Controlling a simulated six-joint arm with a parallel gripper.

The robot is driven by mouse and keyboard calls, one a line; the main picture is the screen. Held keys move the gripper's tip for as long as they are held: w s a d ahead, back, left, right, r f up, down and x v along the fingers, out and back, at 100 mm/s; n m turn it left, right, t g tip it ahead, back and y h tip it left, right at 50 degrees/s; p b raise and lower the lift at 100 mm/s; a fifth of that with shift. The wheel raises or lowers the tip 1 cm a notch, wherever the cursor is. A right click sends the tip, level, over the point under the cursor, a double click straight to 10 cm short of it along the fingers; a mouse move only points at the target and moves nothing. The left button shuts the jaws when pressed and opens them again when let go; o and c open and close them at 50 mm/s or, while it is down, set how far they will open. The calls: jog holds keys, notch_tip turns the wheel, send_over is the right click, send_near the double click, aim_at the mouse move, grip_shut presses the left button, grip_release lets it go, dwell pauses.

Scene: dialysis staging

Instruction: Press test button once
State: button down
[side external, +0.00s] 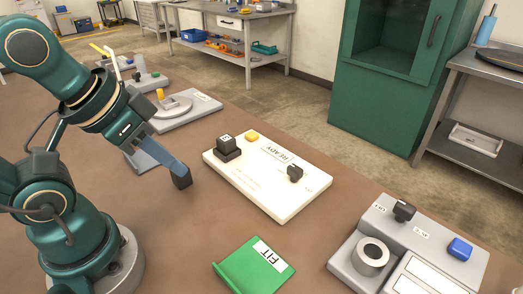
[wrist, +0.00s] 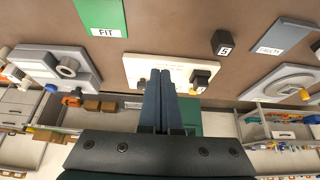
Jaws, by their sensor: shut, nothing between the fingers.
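My gripper (side external: 178,166) is shut and empty, left of the white panel (side external: 250,190) and above the brown table. In the wrist view its fingers (wrist: 160,72) lie together across the panel's picture, hiding part of it. The panel carries a READY label, a yellow button (side external: 252,135), a black knob (side external: 295,173) and a labelled black block (side external: 225,140) on a dark base. A grey unit (side external: 362,232) at the lower right has a blue button (side external: 459,249) and a black switch (side external: 404,210). I cannot read which button is marked test.
A dark block marked 5 (wrist: 220,42) is on the table beside the panel, close to my fingertips in the side view (side external: 182,178). A green FIT piece (side external: 250,270) lies in front. A grey fixture (side external: 180,108) stands behind.

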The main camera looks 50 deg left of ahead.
jog(key=w+d+r+n+t+h, duration=0.1)
jog(key=w+d+r+n+h, duration=0.25)
jog(key=w+r+n, duration=0.4)
jog(key=n+t, duration=0.2)
jog(key=n, duration=1.3)
send_over(247, 134)
notch_tip(247, 134, down, 9)
jog(key=shift+f, duration=0.15)
jog(key=shift+f, duration=4.3)
